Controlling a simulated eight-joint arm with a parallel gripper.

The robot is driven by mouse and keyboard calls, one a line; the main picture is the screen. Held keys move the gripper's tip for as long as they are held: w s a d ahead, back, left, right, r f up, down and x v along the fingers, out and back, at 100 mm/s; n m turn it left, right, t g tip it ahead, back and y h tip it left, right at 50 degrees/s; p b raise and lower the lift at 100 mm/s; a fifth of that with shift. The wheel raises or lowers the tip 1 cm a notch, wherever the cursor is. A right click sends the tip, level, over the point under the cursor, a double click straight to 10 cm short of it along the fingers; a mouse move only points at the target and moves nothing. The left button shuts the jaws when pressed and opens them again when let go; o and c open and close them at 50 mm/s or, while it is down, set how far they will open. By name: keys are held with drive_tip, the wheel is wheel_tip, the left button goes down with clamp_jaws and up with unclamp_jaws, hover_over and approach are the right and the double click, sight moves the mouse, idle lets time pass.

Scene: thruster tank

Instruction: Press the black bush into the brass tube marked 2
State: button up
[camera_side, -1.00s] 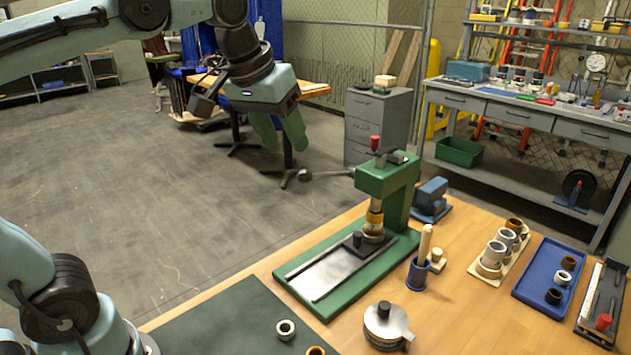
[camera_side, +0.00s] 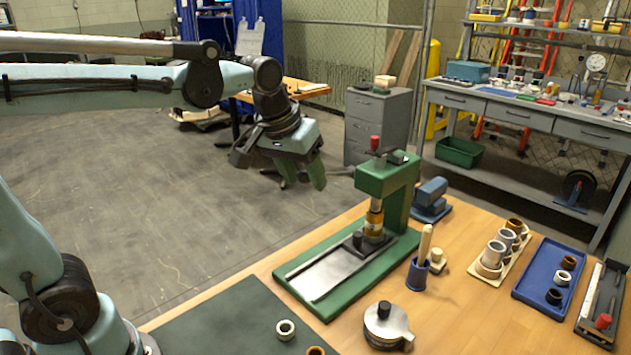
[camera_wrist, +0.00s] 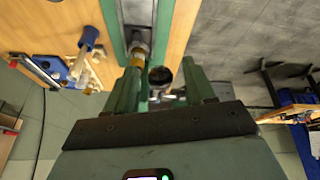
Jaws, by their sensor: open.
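My gripper (camera_side: 296,174) is open and empty, in the air left of the green press (camera_side: 385,190). In the wrist view my gripper (camera_wrist: 162,84) has its fingers apart, with a dark round knob (camera_wrist: 160,76), apparently the press lever's end, showing between or beyond them. A brass-coloured tube-like part (camera_side: 374,221) stands under the press ram; no number is readable. A black bush (camera_side: 553,296) lies at the near end of the blue tray (camera_side: 530,300), apart from my gripper. How the parts under the ram fit together is too small to tell.
A wooden rack (camera_side: 484,276) holds several ring-topped tubes. A blue cup with a wooden-handled tool (camera_side: 418,275) and a round metal pot (camera_side: 386,328) stand near the press. A pale ring (camera_side: 285,330) lies on the dark mat (camera_side: 225,325).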

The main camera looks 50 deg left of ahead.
drive_tip(key=shift+w+f, duration=0.25)
drive_tip(key=shift+f, duration=0.35)
drive_tip(key=shift+c, duration=0.2)
clamp_jaws()
idle(1.0)
